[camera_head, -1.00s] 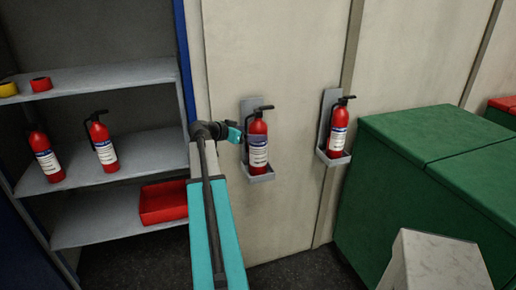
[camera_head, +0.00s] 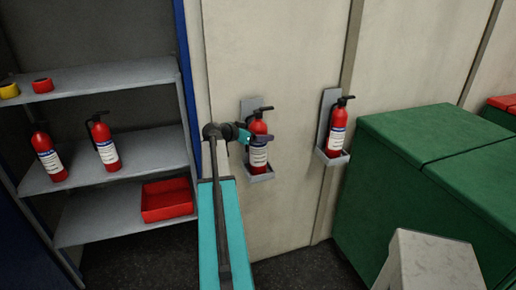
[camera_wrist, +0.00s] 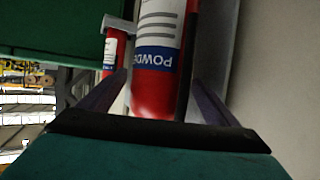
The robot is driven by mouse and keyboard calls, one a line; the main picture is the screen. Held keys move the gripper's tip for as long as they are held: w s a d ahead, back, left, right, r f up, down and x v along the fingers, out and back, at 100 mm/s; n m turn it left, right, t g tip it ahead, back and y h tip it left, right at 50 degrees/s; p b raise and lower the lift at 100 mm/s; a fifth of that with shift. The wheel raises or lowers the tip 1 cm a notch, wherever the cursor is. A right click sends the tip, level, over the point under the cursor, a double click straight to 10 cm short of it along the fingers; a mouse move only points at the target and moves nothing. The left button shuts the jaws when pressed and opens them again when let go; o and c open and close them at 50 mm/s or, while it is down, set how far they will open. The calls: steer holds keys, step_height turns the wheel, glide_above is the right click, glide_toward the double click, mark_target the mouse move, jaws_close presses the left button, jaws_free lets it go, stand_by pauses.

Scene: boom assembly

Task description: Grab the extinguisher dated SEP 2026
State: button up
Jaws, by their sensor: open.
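Two red extinguishers sit in grey wall brackets: the left one (camera_head: 258,156) and the right one (camera_head: 337,130). Two more stand on the middle shelf, one at the far left (camera_head: 48,160) and one beside it (camera_head: 103,143). My gripper (camera_head: 262,137) is open at the upper body of the left wall extinguisher. In the wrist view my gripper (camera_wrist: 160,98) has one finger on each side of this extinguisher (camera_wrist: 155,95), whose label shows "POWDE" upside down. Another extinguisher (camera_wrist: 112,48) shows behind it. No date is legible on any label.
A grey shelf unit (camera_head: 130,145) at the left holds tape rolls (camera_head: 42,85) and a red tray (camera_head: 168,200). Green bins (camera_head: 420,180) and a pale block (camera_head: 430,262) stand at the right. The wall (camera_head: 280,60) is close behind the brackets.

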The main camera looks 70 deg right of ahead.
mark_target(254, 125)
jaws_close()
steer(key=shift+d+r, duration=0.15)
steer(key=shift+r, duration=0.05)
stand_by(0.3)
steer(key=shift+r, duration=0.1)
steer(key=shift+r+b, duration=0.95)
steer(key=shift+r, duration=0.5)
steer(key=shift+a+r, duration=0.15)
steer(key=shift+a, duration=0.15)
steer(key=a+r+b, duration=0.1)
steer(key=a+b, duration=0.4)
steer(key=a, duration=1)
steer(key=shift+s+a+r, duration=0.2)
steer(key=shift+r, duration=0.1)
